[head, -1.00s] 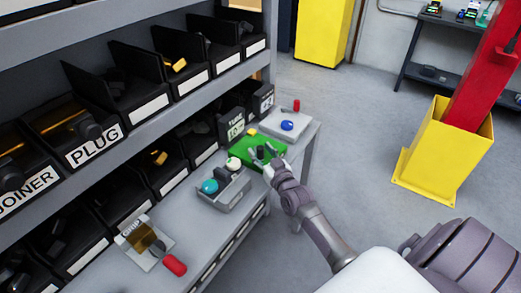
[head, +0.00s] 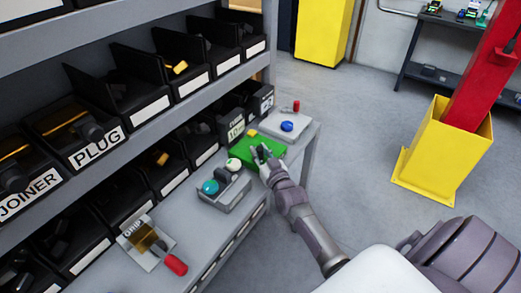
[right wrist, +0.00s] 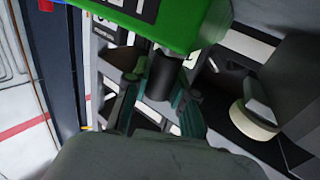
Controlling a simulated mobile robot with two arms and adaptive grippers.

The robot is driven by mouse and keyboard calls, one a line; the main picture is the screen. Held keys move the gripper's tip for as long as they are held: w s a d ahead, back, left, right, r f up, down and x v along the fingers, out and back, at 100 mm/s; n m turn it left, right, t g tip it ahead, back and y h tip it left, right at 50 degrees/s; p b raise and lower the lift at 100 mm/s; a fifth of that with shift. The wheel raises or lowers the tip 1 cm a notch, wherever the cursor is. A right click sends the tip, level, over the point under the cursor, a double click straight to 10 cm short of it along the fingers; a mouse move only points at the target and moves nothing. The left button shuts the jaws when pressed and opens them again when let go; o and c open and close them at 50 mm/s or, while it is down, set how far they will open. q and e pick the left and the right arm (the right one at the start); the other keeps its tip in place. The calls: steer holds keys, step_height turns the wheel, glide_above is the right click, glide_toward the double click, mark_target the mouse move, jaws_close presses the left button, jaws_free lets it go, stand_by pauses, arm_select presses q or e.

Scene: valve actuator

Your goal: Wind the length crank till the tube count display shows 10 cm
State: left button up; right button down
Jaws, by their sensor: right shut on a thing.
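The green crank unit (head: 272,148) sits on the grey bench, and its underside-like green face shows at the top of the right wrist view (right wrist: 165,22). My right gripper (head: 262,153) is over it. In the right wrist view, my right gripper (right wrist: 161,85) has its fingers on both sides of a black cylindrical crank knob (right wrist: 160,76) and is shut on it. The dark tube count display (head: 236,128) stands behind the unit; a "10" seems to show, but the text is too small to read surely. My left gripper is out of view.
A grey tray with a teal knob (head: 210,187) and a white-green button (head: 234,164) lies left of the green unit. A pale box with a blue button (head: 287,126) is to its right. Shelves of black bins rise behind. A red-handled tool (head: 175,265) lies nearer.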

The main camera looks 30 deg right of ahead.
steer(key=shift+w+a+m+h+p, duration=0.1)
steer(key=shift+a+m+h+p, duration=0.05)
steer(key=shift+m+h+p, duration=0.45)
steer(key=c, duration=0.9)
jaws_free()
steer(key=shift+c, duration=0.2)
steer(key=v, duration=1.2)
steer(key=shift+a+r, duration=0.15)
steer(key=shift+r, duration=0.05)
